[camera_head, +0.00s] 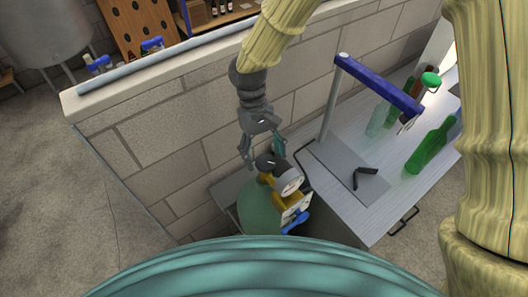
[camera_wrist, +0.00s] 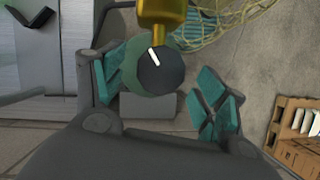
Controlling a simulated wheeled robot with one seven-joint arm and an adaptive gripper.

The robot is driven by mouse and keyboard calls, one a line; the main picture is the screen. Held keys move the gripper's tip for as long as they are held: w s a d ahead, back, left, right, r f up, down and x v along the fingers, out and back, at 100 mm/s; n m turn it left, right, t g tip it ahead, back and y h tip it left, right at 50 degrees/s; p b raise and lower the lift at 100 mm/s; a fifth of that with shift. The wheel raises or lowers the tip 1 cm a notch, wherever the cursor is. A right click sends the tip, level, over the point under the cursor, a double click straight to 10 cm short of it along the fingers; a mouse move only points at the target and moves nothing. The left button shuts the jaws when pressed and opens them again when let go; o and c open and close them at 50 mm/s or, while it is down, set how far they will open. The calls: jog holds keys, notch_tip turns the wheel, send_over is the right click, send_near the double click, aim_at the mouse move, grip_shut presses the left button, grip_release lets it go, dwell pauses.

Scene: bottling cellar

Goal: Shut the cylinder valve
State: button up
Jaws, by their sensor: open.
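The gas cylinder (camera_head: 258,212) is green and stands in the corner between the block wall and the bench. On its top are a brass valve body, a round gauge (camera_head: 290,182) and a blue lever (camera_head: 295,221). The dark valve knob (camera_head: 265,161) sits at the top; it fills the middle of the wrist view (camera_wrist: 160,72), with a white mark and the brass body (camera_wrist: 162,16) beside it. My gripper (camera_head: 263,151) is open just above the knob. In the wrist view its teal-padded fingers (camera_wrist: 162,90) stand either side of the knob, apparently apart from it.
The bench (camera_head: 345,215) at right holds green bottles (camera_head: 428,150), a blue-armed stand (camera_head: 378,84) and a black angled tool (camera_head: 365,177). The block wall (camera_head: 190,140) rises close behind my gripper. A wooden crate (camera_wrist: 298,135) shows at the wrist view's right.

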jog(key=shift+w+f, duration=0.5)
jog(key=shift+w, duration=0.1)
jog(key=shift+s+r, duration=0.25)
jog(key=shift+s, duration=0.4)
jog(key=shift+s+r, duration=0.2)
jog(key=shift+s, duration=0.45)
jog(key=shift+c, duration=1)
jog(key=shift+s, duration=0.15)
jog(key=c, duration=0.3)
jog(key=shift+w+d+f, duration=0.1)
jog(key=shift+w+f, duration=0.05)
jog(key=shift+w, duration=0.2)
jog(key=c, duration=0.4)
jog(key=shift+w+f, duration=0.25)
jog(key=shift+w, duration=0.25)
jog(key=shift+c, duration=0.5)
jog(key=shift+s+r, duration=0.1)
jog(key=shift+s, duration=0.05)
